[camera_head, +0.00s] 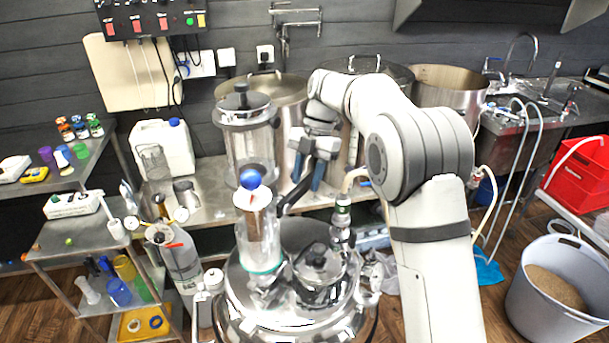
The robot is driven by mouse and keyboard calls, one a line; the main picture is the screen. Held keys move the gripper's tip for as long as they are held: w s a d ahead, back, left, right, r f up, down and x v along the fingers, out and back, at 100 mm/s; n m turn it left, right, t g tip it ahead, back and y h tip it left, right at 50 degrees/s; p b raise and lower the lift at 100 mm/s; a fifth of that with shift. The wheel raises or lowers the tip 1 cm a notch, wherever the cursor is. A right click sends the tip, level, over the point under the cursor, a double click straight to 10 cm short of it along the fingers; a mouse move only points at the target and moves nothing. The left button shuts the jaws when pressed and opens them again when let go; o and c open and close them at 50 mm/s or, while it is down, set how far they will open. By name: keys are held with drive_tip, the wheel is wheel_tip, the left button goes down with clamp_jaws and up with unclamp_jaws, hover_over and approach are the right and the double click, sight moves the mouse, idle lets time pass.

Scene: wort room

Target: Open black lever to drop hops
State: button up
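A clear hop tube (259,237) with brown contents and a blue ball (250,179) at its top stands upright on the shiny steel kettle (240,303). A black lever (290,199) sticks out from the tube's right side and slants up to the right.
A black-capped fitting (318,262) and a valve with a hose (343,215) stand on the kettle right of the tube. A clear cylinder vessel (248,145) is behind. A grey gas bottle (178,256) stands left; a grain bucket (558,292) stands right.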

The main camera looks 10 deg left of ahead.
drive_tip(key=shift+c, duration=0.3)
clamp_jaws()
idle(1.3)
drive_tip(key=shift+o, duration=0.3)
unclamp_jaws()
drive_tip(key=shift+r, duration=0.1)
drive_tip(key=shift+v, duration=3.75)
